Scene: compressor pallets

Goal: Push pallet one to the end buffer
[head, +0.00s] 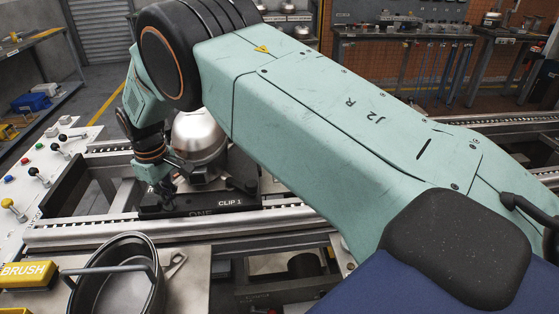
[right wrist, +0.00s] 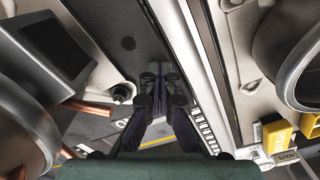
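Pallet one (head: 222,208) is a black plate marked ONE and CLIP 1. It sits on the roller-edged rails, carrying a silver domed compressor (head: 198,138). In the right wrist view the dark pallet surface (right wrist: 110,35) lies beside the pale rail. My right gripper (head: 163,190) is at the pallet's left end, pointing down. In the right wrist view its fingertips (right wrist: 160,78) are together, with nothing visible between them. I cannot tell whether they touch the pallet. My left gripper is not in view. I cannot pick out the end buffer; my right arm covers much of the line.
A metal pan (head: 118,275) and a yellow brush block (head: 28,274) are on the near bench. A control panel (head: 35,178) with knobs and levers stands at left. The front rail (head: 130,232) runs left to right. Workbenches (head: 400,40) stand behind.

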